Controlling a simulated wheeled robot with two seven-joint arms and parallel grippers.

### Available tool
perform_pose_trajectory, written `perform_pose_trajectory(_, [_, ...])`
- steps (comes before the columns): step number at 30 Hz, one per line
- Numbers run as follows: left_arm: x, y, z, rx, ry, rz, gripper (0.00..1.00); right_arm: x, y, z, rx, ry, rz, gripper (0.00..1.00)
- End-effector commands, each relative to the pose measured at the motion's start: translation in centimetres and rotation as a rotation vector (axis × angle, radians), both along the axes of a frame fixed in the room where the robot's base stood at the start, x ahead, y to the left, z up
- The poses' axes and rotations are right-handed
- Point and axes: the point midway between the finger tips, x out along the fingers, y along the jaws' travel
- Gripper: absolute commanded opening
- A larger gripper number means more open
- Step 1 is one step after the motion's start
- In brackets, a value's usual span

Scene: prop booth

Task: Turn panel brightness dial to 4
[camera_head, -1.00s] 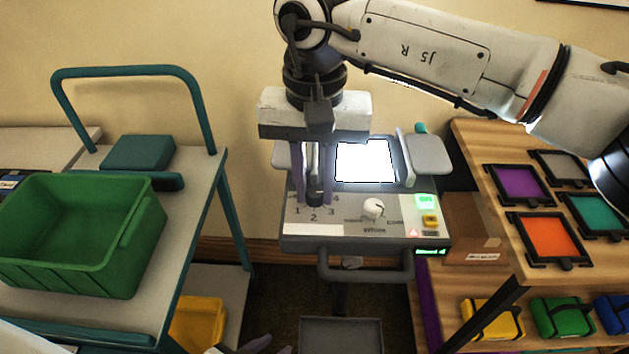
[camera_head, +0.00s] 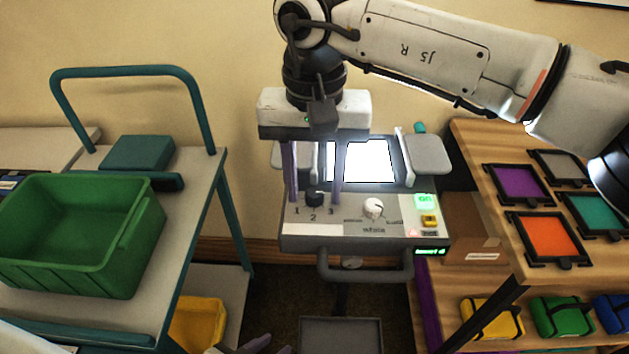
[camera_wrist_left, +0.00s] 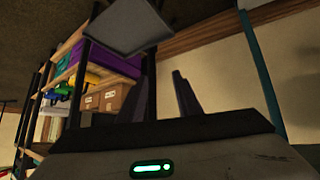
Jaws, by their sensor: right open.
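The panel (camera_head: 350,243) is a grey console with a lit white screen (camera_head: 366,161). Its black dial (camera_head: 314,199) is at the front left, with the marks 1, 2 and 3 visible around it. The 4 mark is hidden, and the dial's pointer is too small to read. My right gripper (camera_head: 314,198) is open, with one purple finger on each side of the dial and apart from it. My left gripper (camera_head: 268,347) is low at the bottom edge, below the panel. In the left wrist view its two fingers (camera_wrist_left: 168,98) are apart and empty.
A white knob (camera_head: 373,207) sits right of the dial, near a green lit button (camera_head: 424,201). A small green readout (camera_head: 431,251) seems to end in 4. A handle bar (camera_head: 365,276) crosses the panel front. A green bin (camera_head: 80,235) is left; framed colour panels are right.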

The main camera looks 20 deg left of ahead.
Motion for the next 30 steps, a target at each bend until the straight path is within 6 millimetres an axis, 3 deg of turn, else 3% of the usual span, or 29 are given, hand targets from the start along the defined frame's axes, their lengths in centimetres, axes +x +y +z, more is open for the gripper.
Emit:
perform_pose_trajectory(5, [0.0, 0.0, -0.1, 0.000, 0.000, 0.000, 0.31, 0.0, 0.1, 1.3, 0.001, -0.002, 0.000, 0.40])
perform_pose_trajectory(18, [0.0, 0.0, -0.3, 0.000, 0.001, 0.000, 0.31, 0.0, 0.1, 9.1, 0.001, -0.002, -0.001, 0.40])
perform_pose_trajectory(30, [-0.1, 0.0, -0.2, 0.000, 0.002, 0.000, 0.31, 0.0, 0.0, 10.3, 0.000, 0.000, 0.000, 0.40])
